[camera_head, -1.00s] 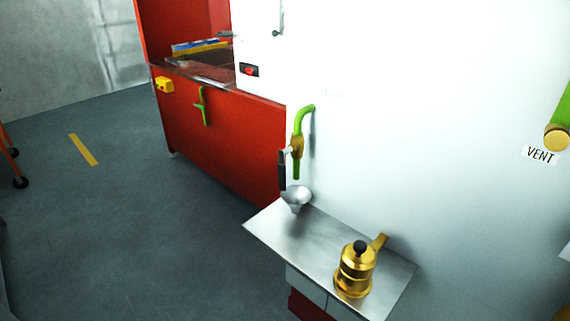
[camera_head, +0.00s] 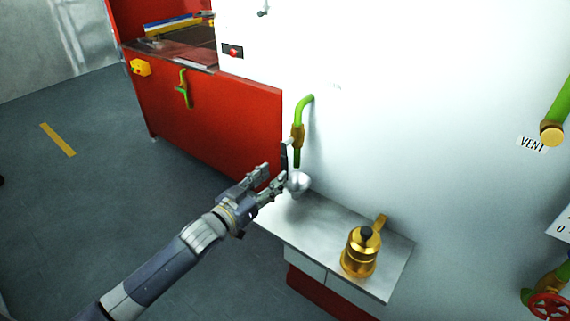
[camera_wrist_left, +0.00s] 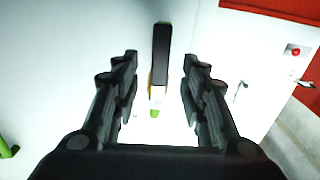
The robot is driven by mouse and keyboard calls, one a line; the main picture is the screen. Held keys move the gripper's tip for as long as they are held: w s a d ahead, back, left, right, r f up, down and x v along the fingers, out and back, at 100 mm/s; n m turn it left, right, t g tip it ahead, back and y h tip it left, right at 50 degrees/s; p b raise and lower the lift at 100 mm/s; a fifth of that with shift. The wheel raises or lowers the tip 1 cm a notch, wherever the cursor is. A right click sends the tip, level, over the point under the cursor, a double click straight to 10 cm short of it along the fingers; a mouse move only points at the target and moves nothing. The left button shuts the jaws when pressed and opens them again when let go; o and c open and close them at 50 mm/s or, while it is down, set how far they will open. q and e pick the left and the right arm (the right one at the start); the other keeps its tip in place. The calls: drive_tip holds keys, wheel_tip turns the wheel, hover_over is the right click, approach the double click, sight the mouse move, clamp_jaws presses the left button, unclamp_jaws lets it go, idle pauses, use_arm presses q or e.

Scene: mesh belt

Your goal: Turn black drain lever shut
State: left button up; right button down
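The black drain lever (camera_head: 284,156) hangs down beside a brass valve (camera_head: 298,135) on a green drain pipe (camera_head: 304,105) on the white wall. My left gripper (camera_head: 274,178) is just below and left of the lever in the head view. In the left wrist view the lever (camera_wrist_left: 161,55) stands upright between the two open fingers (camera_wrist_left: 158,75), beyond their tips, with clear space on both sides. The gripper holds nothing. The green pipe end (camera_wrist_left: 155,112) shows behind the lever. My right gripper is not in view.
A metal funnel (camera_head: 298,182) sits under the pipe, close to my left gripper. A steel shelf (camera_head: 325,222) carries a brass pot (camera_head: 361,252). A red cabinet (camera_head: 215,125) with another green pipe (camera_head: 183,88) stands at the left. Grey floor is free at the left.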

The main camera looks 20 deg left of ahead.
sight(283, 167)
use_arm(q)
drive_tip(key=p+x, duration=0.1)
drive_tip(key=x, duration=0.5)
drive_tip(key=shift+w, duration=0.25)
clamp_jaws()
